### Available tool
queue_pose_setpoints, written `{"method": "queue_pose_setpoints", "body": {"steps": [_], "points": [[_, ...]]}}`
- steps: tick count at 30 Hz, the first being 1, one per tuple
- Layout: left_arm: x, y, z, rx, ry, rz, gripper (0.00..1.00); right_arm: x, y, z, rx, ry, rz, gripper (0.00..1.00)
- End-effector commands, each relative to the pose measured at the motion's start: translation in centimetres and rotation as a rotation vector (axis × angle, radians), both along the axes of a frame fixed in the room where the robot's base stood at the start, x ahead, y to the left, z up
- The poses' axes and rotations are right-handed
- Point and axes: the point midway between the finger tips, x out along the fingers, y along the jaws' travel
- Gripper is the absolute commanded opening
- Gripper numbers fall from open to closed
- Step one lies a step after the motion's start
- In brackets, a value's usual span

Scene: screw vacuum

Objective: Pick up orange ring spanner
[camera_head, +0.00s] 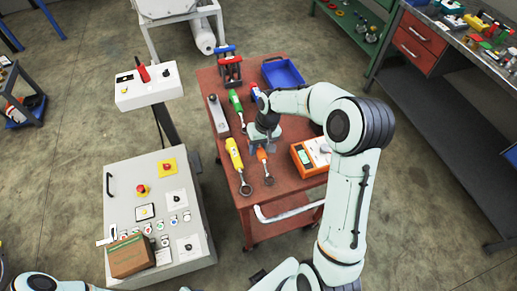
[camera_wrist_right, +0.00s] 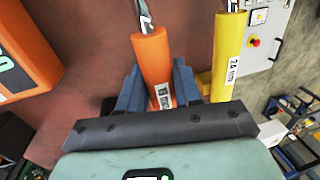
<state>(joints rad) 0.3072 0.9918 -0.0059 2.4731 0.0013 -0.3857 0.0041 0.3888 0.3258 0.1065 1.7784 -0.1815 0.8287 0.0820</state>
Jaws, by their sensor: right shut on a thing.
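The orange ring spanner (camera_head: 264,164) lies on the red cart top (camera_head: 292,180), its metal ring end toward the cart's near edge. My right gripper (camera_head: 262,146) reaches down over its handle. In the right wrist view, the spanner's orange handle (camera_wrist_right: 154,66) stands between the two blue-grey fingers of the right gripper (camera_wrist_right: 160,88), which is shut on it. I cannot tell whether the spanner is lifted off the cart. Of my left arm only a link shows at the bottom left; its gripper is not in view.
A yellow spanner (camera_head: 235,158) lies close beside the orange one. An orange-and-white device (camera_head: 311,156) stands to the right. A green-handled tool (camera_head: 236,100), a grey box (camera_head: 218,115) and a blue bin (camera_head: 283,73) are further back. A control cabinet (camera_head: 157,210) stands left of the cart.

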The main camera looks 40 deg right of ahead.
Motion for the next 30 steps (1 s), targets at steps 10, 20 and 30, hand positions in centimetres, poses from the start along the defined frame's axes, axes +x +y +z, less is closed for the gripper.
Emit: {"method": "queue_pose_setpoints", "body": {"steps": [10, 20, 30], "points": [[0.7, 0.0, 0.8, 0.0, -0.008, 0.0, 0.43, 0.2, 0.0, 8.7, -0.002, -0.009, 0.0, 0.0], [1.7, 0.0, 1.9, 0.0, -0.019, 0.0, 0.43, 0.1, 0.0, 16.3, 0.0, -0.007, 0.001, 0.0], [2.0, 0.0, 2.2, 0.0, -0.023, 0.0, 0.43, 0.0, 0.0, 18.6, 0.001, -0.001, 0.0, 0.0]]}}
